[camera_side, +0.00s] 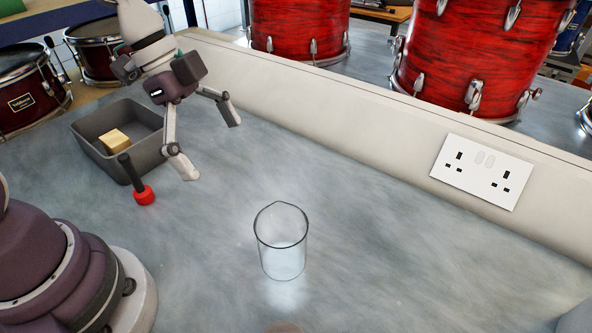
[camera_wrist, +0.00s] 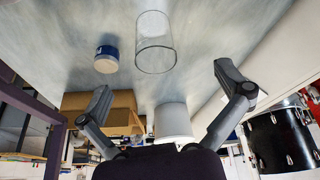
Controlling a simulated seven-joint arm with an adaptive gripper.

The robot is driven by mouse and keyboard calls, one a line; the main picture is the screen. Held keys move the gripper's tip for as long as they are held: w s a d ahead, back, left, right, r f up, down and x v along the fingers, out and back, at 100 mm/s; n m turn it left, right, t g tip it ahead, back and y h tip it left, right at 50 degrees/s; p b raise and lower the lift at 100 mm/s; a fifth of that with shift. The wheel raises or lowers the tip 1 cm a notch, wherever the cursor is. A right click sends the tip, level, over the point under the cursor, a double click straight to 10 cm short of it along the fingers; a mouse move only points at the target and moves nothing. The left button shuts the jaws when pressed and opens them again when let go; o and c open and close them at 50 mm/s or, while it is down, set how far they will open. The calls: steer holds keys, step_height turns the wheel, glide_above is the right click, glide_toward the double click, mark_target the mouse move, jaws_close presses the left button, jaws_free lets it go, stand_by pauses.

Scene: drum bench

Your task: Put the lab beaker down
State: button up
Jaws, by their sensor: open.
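The clear glass lab beaker (camera_side: 281,262) stands upright on the grey bench in the side view, apart from everything else. It looks empty. My gripper (camera_side: 213,149) is up and left of the beaker in the side view, above the bench. Its two fingers are spread wide with nothing between them. In the wrist view the beaker (camera_wrist: 155,55) shows beyond the spread fingertips of my gripper (camera_wrist: 162,80), and neither finger touches it.
A grey tray (camera_side: 91,145) holding a pale block (camera_side: 115,141) sits at the left, beside a black-handled red tool (camera_side: 143,196). A raised ledge with a socket plate (camera_side: 482,172) runs along the back. The wrist view shows a blue-and-white jar (camera_wrist: 106,60) near the beaker.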

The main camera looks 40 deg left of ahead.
steer(key=s+a+r+n+t+y, duration=0.4)
steer(key=s+a+n, duration=0.1)
steer(key=n, duration=0.8)
steer(key=shift+a+r+n, duration=0.2)
steer(key=shift+a+n, duration=0.2)
steer(key=shift+a, duration=0.3)
